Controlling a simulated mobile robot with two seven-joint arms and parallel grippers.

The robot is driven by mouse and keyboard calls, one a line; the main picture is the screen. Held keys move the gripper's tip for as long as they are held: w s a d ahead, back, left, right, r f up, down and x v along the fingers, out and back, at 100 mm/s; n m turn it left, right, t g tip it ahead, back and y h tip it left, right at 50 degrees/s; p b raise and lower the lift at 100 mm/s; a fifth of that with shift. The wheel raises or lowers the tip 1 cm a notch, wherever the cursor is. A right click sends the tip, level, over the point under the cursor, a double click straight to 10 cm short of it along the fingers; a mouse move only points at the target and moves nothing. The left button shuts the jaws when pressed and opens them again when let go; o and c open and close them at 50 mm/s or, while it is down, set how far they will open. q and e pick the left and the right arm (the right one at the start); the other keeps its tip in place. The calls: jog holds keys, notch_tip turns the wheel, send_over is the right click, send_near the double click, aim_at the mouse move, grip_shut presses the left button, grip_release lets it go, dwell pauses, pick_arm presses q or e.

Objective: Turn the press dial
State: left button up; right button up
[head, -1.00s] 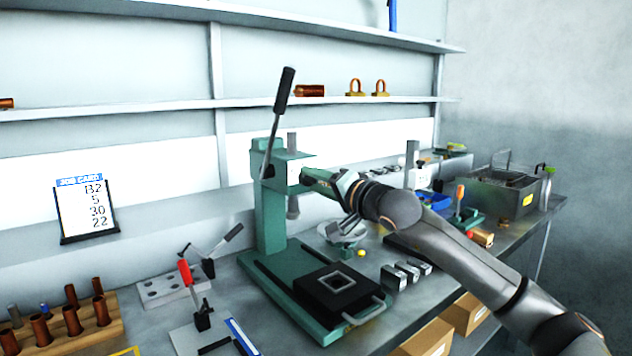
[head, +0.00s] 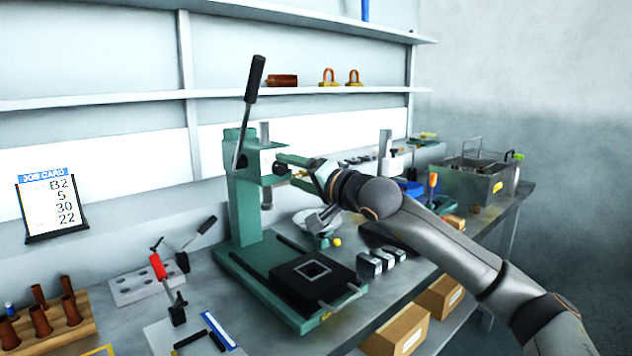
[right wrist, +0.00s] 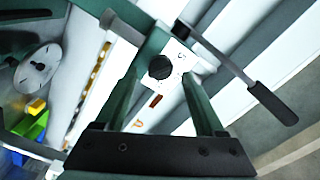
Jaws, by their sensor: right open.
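The green press (head: 245,195) stands on the bench with its long black-handled lever (head: 252,95) raised. Its dial (right wrist: 160,67) is a round black knob on a white plate with figures, seen in the right wrist view. In the head view the dial shows as a small dark knob (head: 280,168) at the press head. My right gripper (head: 292,168) is at the press head. In the right wrist view its two green fingers (right wrist: 160,77) are open, one on each side of the dial with gaps visible. I cannot tell how deep they reach. My left gripper is out of view.
The press lever also shows at the right of the wrist view (right wrist: 245,78). A job card (head: 52,205) stands at the left. Small metal blocks (head: 380,262), a toggle clamp (head: 170,285) and a rack of copper pieces (head: 45,320) are on the bench.

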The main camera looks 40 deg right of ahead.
pick_arm(q)
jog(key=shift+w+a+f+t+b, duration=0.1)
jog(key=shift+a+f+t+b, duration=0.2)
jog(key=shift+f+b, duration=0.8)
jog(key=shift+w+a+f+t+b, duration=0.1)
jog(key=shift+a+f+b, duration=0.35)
jog(key=shift+b, duration=1.15)
pick_arm(e)
jog(key=s, duration=1.1)
jog(key=shift+d, duration=0.35)
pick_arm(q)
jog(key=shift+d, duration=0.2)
